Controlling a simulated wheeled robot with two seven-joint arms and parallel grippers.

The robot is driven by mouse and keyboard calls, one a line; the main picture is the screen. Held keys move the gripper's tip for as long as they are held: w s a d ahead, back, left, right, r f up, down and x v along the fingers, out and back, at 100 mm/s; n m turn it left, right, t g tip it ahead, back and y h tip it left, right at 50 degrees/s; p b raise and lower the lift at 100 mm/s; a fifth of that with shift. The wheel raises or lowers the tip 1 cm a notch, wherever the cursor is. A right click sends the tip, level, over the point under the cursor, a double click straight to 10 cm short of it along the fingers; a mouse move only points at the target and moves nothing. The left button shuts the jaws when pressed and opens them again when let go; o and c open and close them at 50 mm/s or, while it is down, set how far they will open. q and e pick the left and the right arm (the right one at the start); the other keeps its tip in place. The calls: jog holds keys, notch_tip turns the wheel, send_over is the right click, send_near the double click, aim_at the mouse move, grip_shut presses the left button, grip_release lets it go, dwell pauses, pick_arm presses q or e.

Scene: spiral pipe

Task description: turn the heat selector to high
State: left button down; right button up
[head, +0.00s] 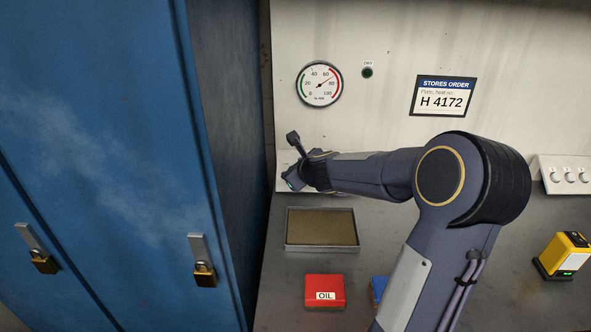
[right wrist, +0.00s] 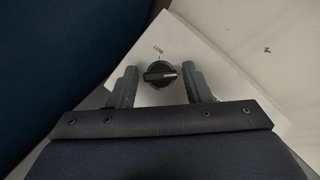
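The heat selector is a round black knob (right wrist: 160,74) on a white panel in the right wrist view. A "LOW" label is printed beside it, and its raised bar lies nearly level in the picture. I cannot tell which setting its pointer marks. My right gripper (right wrist: 160,69) is open, with one finger on each side of the knob and a visible gap on both sides. In the head view my right gripper (head: 293,181) is at the lower left of the white wall panel, and the knob is hidden there. My left gripper is not in view.
A blue locker (head: 95,150) with padlocks stands close left of the gripper. On the bench are a shallow tray (head: 322,246), a red OIL box (head: 324,291), a partly hidden blue box (head: 378,287) and a yellow device (head: 563,255). A gauge (head: 319,85) hangs above.

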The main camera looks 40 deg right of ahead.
jog(key=shift+o, duration=0.8)
jog(key=p+v, duration=0.2)
jog(key=v, duration=0.5)
jog(key=shift+s, duration=0.35)
jog(key=shift+a+r, duration=0.1)
